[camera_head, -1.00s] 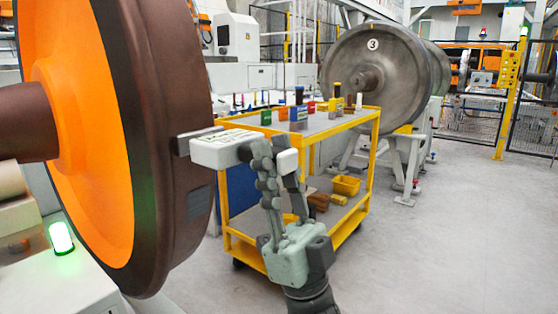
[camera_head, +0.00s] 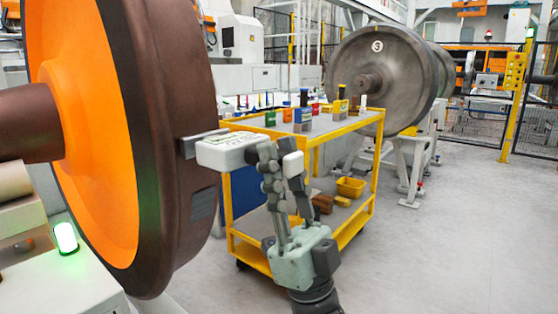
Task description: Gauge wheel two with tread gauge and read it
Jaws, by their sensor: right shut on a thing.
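A large wheel with an orange face (camera_head: 90,130) and a brown tread (camera_head: 165,110) fills the left side. My right gripper (camera_head: 272,150) is shut on the tread gauge (camera_head: 232,151), a white box with a grey metal foot (camera_head: 197,142). The foot reaches the tread's right edge and appears to touch it; I cannot tell for sure. The writing on the gauge's top is too small to read. A grey wheel marked 3 (camera_head: 376,75) stands at the back. My left gripper is not in view.
A lit green lamp (camera_head: 65,238) sits on a white housing (camera_head: 70,285) at lower left. The floor at right is clear.

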